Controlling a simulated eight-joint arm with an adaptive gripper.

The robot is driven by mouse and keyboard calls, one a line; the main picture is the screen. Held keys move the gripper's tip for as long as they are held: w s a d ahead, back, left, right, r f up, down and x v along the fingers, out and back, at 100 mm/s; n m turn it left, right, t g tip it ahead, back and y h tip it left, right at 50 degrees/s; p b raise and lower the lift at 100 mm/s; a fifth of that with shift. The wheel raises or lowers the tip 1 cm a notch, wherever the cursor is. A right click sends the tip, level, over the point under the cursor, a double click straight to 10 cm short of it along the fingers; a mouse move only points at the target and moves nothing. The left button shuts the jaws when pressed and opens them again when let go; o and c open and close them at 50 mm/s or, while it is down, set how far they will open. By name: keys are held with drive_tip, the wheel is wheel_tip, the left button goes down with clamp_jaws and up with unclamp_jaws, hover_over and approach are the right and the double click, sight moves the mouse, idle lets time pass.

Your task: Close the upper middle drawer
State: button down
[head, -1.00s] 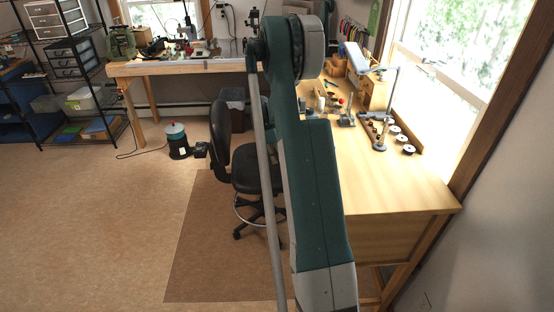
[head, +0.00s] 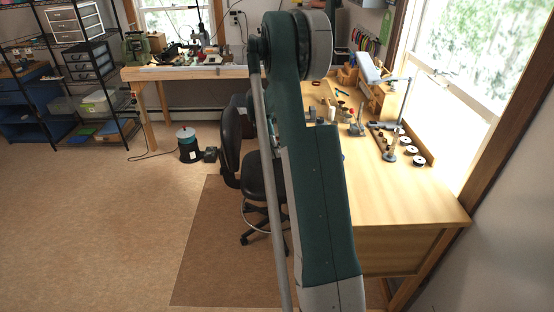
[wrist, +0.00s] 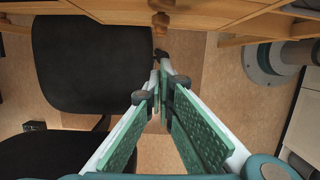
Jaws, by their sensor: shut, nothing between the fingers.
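In the wrist view, wooden drawer fronts (wrist: 215,14) of the workbench run along the top edge. Two round wooden knobs, a nearer one (wrist: 160,22) and another (wrist: 160,4), show at the top middle. I cannot tell for certain which belongs to the upper middle drawer, or how far it is open. My gripper (wrist: 160,68) points towards the knobs from below in the picture, its fingertips together, empty and apparently apart from the nearer knob. In the head view the workbench (head: 415,195) stands at right; my arm hides the gripper and drawer fronts.
A black chair shows in the head view (head: 262,180); its dark seat and back (wrist: 90,65) lie close to the left of my gripper in the wrist view. A round grey-green object (wrist: 270,60) is at right. Open floor (head: 90,230) lies at left.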

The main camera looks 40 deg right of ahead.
drive_tip(key=shift+v, duration=0.75)
drive_tip(key=s+a+r+m+t, duration=0.1)
drive_tip(key=s+a+r, duration=0.2)
drive_tip(key=a+r, duration=0.55)
drive_tip(key=s+a+r+m+t, duration=0.2)
drive_tip(key=a+r, duration=0.4)
drive_tip(key=a, duration=0.6)
drive_tip(key=s+a+r+m+t, duration=0.1)
drive_tip(key=s+a+r, duration=0.2)
drive_tip(key=a+r, duration=0.55)
drive_tip(key=s+a+f+m+t+y, duration=0.2)
drive_tip(key=s+a+m+t, duration=0.3)
drive_tip(key=s+a, duration=1.8)
drive_tip(key=shift+s+a+f, duration=0.2)
drive_tip(key=shift+a+f, duration=0.1)
drive_tip(key=shift+a, duration=1.15)
